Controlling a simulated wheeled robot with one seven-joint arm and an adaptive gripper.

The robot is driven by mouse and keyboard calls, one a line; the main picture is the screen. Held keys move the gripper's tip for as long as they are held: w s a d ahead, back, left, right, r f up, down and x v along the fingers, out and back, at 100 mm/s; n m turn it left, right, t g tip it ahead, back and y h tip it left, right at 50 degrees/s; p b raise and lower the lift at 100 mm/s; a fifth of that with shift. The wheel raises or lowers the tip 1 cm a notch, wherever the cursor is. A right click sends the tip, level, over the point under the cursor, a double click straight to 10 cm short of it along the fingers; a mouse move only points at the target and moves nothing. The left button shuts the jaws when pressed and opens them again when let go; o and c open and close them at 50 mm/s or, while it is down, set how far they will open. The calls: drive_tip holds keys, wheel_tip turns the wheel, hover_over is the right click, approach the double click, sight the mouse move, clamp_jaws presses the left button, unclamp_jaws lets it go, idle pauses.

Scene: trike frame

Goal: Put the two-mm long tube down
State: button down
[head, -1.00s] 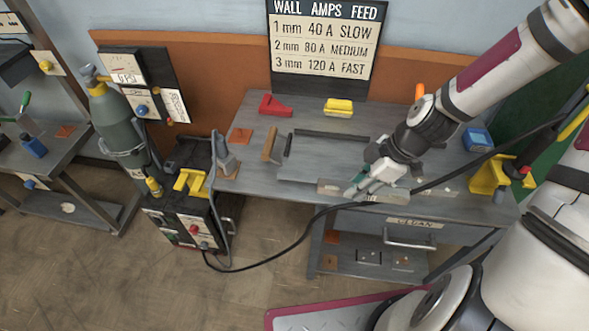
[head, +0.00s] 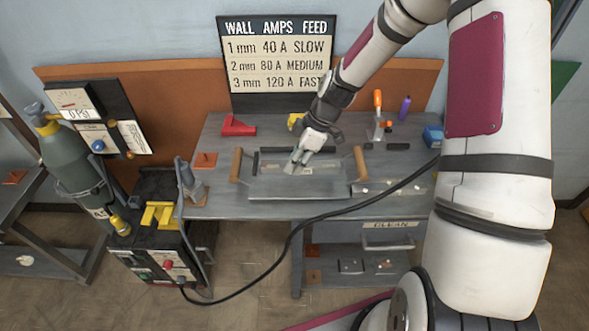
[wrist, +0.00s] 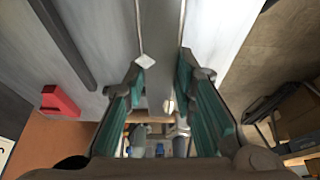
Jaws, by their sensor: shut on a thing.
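My gripper (head: 297,166) is over the middle of the bench, above the grey plate area between two wooden handles. In the wrist view its teal-lined fingers (wrist: 160,100) are on both sides of a long grey tube (wrist: 159,75), shut on it. The tube runs away from the gripper up the picture and has a small pale square mark on its left edge. In the head view I cannot clearly tell the tube from the grey plate (head: 270,187) beneath, nor whether it touches it.
The steel bench (head: 205,205) also holds a red wedge (head: 237,126), a blue box (head: 433,136), an orange-handled tool (head: 378,105) and a purple cylinder (head: 405,107). A dark bar (head: 270,154) stands behind the plate. A black cable (head: 345,207) crosses the front edge.

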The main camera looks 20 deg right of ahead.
drive_tip(key=shift+w+f, duration=0.1)
drive_tip(key=shift+f, duration=1.65)
drive_tip(key=c, duration=1.3)
unclamp_jaws()
drive_tip(key=shift+f, duration=0.15)
